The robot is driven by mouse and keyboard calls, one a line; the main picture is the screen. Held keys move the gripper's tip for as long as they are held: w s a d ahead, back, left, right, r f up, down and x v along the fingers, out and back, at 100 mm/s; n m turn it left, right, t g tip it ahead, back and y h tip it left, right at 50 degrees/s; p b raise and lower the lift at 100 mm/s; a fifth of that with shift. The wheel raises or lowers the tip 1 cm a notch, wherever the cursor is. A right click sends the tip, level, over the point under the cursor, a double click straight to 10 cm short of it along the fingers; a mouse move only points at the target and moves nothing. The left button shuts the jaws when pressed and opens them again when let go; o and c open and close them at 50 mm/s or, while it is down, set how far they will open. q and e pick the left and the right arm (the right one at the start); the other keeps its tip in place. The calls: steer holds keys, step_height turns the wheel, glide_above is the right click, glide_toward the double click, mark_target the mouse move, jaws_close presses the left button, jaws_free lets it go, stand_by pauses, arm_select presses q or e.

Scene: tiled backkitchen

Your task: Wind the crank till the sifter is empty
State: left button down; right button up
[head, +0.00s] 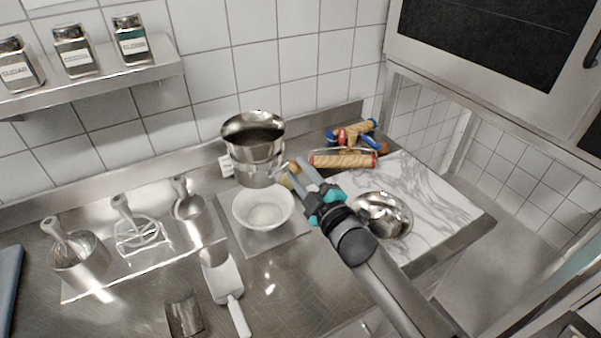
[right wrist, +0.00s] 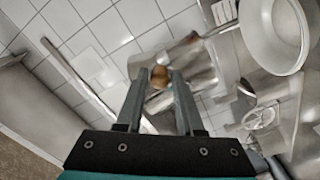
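The metal sifter (head: 262,171) stands above a white bowl (head: 240,213) at the middle of the counter; a wide steel cup shape (head: 253,135) forms its top. White powder (head: 265,214) lies in the bowl. My right gripper (head: 293,172) reaches the sifter's right side, where the crank's wooden knob (right wrist: 159,76) is. In the right wrist view the knob sits between my fingertips and fills the gap, so the gripper looks shut on it. The inside of the sifter is dark, and I cannot tell how much it holds. My left gripper is not in view.
A white scoop (head: 224,281) lies in front. Utensils on a steel holder (head: 146,258) stand left. Jars (head: 75,52) stand on a wall shelf.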

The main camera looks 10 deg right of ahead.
steer(key=shift+o, duration=1.4)
steer(key=b+v, duration=0.1)
steer(key=v, duration=1.4)
steer(key=shift+s+d, duration=0.1)
steer(key=shift+s, duration=0.05)
